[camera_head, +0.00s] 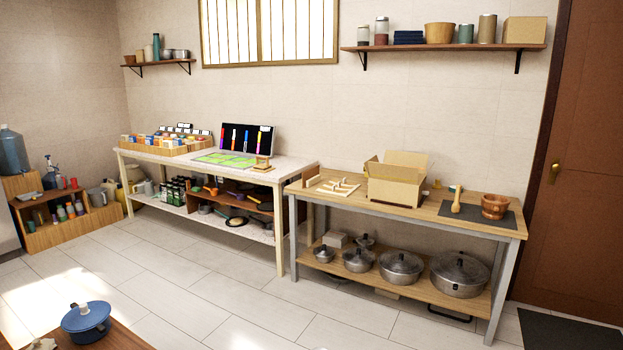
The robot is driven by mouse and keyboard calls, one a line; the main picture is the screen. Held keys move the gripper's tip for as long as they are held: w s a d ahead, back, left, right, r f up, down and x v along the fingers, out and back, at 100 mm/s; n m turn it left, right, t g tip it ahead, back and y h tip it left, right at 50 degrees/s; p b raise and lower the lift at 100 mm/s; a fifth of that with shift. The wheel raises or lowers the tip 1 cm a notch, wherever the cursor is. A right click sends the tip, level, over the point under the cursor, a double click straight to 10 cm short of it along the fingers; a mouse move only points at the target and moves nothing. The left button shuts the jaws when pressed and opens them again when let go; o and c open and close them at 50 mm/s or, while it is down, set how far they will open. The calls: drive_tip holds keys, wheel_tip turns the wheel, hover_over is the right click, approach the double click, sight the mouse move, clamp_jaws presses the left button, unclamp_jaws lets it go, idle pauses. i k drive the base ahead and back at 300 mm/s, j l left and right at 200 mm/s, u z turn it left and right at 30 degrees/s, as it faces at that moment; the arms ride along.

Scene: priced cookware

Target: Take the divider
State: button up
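On the wooden table (412,208) at the right lies a pale wooden piece with crossing slats (338,187), which looks like a divider. It lies left of an open cardboard box (395,185), close to it. My gripper is not in view.
A mortar (495,207) and pestle (456,200) are on a dark mat at the table's right. Lidded pots (401,266) fill its lower shelf. A white table (212,165) with goods stands left. A blue pot (86,322) is near front left. The tiled floor (190,275) between is clear.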

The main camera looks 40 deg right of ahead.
sight(309, 174)
drive_tip(key=i+l+z, duration=0.4)
drive_tip(key=l, duration=0.35)
drive_tip(key=i+l+z, duration=0.4)
drive_tip(key=l, duration=0.2)
drive_tip(key=i+l+z, duration=0.4)
drive_tip(key=i, duration=0.2)
drive_tip(key=i+u, duration=0.35)
drive_tip(key=i+l+u, duration=0.1)
drive_tip(key=i+u, duration=0.25)
drive_tip(key=i, duration=0.15)
drive_tip(key=i+l+u, duration=0.3)
drive_tip(key=i, duration=0.15)
drive_tip(key=i+j+u, duration=0.15)
drive_tip(key=i+u, duration=0.2)
drive_tip(key=i, duration=0.4)
drive_tip(key=i+u, duration=0.35)
drive_tip(key=i, duration=0.4)
drive_tip(key=i+z, duration=0.4)
drive_tip(key=i+j+z, duration=0.1)
drive_tip(key=i+z, duration=0.3)
drive_tip(key=i+l+z, duration=0.1)
drive_tip(key=i+z, duration=0.15)
drive_tip(key=z, duration=0.2)
drive_tip(key=i+z, duration=0.25)
drive_tip(key=z, duration=0.15)
drive_tip(key=i+j+z, duration=0.1)
drive_tip(key=i+z, duration=0.15)
drive_tip(key=z, duration=0.2)
